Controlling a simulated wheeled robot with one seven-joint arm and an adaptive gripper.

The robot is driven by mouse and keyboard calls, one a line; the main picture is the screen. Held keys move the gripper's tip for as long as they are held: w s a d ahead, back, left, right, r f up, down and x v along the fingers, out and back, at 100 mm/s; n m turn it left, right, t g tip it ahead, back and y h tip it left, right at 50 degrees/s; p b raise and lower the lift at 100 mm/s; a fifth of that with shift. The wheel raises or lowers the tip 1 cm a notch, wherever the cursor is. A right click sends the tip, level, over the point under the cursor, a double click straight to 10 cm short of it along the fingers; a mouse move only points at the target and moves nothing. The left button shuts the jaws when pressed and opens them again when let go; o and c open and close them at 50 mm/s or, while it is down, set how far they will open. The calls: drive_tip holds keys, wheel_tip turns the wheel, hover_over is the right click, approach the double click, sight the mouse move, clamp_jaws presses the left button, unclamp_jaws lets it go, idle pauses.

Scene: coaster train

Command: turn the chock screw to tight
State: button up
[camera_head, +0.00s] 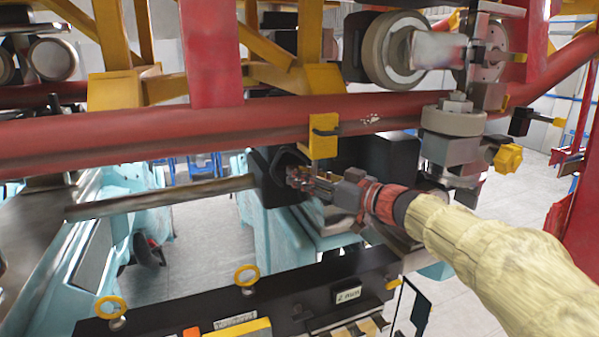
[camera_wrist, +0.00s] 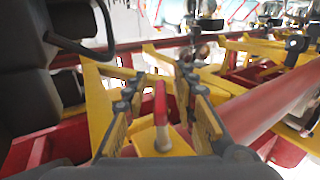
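My gripper (camera_head: 310,184) reaches in below the red tube from the right, at the end of my cream-sleeved arm. In the wrist view my gripper (camera_wrist: 159,76) has its two fingers apart, with a gap between them. A small upright piece with a red top (camera_wrist: 160,103) and a pale metal base shows in that gap, over a yellow surface. It looks clear of both fingers, but its depth is hard to judge. I cannot tell for sure whether this is the chock screw. In the head view the fingertips are small and dark against a black housing (camera_head: 270,178).
The red tube (camera_head: 200,138) runs across above my gripper, with a yellow clamp (camera_head: 323,146) on it. A wheel assembly with a yellow knob (camera_head: 508,157) stands at right. A black bar with yellow rings (camera_head: 247,274) lies below. Yellow beams (camera_wrist: 98,105) flank the fingers.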

drive_tip(key=shift+w+a, duration=0.4)
drive_tip(key=shift+a, duration=0.1)
drive_tip(key=c, duration=0.4)
clamp_jaws()
